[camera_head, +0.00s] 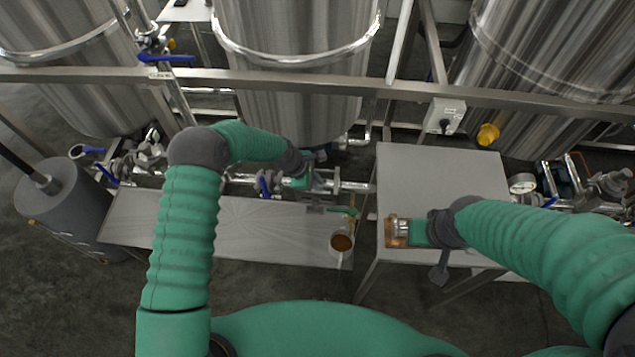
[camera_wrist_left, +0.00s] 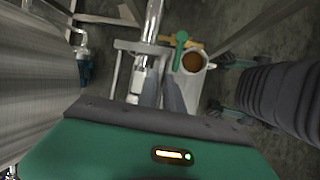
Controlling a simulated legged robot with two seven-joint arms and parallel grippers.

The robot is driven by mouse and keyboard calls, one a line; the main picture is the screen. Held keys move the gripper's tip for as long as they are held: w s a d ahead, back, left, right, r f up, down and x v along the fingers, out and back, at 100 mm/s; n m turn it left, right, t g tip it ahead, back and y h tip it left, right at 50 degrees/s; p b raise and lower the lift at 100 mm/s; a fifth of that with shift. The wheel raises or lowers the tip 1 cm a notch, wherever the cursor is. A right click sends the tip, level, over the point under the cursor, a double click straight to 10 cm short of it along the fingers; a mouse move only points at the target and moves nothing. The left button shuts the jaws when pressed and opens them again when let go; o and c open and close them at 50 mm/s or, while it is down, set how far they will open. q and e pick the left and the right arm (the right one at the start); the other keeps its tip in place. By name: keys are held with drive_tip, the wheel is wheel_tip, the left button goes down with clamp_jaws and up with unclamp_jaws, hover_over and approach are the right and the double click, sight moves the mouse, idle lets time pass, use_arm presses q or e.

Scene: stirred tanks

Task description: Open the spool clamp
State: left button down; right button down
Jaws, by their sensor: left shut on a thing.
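My left gripper (camera_head: 312,182) is at the metal pipe line (camera_head: 355,187) between the two benches, in the middle of the head view. In the left wrist view, its two dark fingers (camera_wrist_left: 160,92) are close together, shut on a small metal part of the pipe fitting. That part, apparently the spool clamp, is mostly hidden by the fingers, so whether it is open cannot be seen. The pipe also shows in the left wrist view (camera_wrist_left: 154,20). My right gripper (camera_head: 398,229) is over the right bench, by a copper-coloured piece; its finger opening is unclear.
Steel tanks (camera_head: 290,60) and a frame rail (camera_head: 300,82) stand behind.

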use_arm(q)
drive_tip(key=shift+d+r, duration=0.1)
drive_tip(key=w+r+b, duration=0.3)
drive_tip(key=w+r, duration=0.1)
drive_tip(key=w, duration=0.3)
drive_tip(key=shift+r, duration=0.15)
idle(0.5)
drive_tip(key=shift+w, duration=0.1)
idle(0.4)
drive_tip(key=c, duration=1.8)
unclamp_jaws()
drive_tip(key=o, duration=0.3)
drive_tip(key=shift+w, duration=0.25)
drive_tip(key=shift+r, duration=0.1)
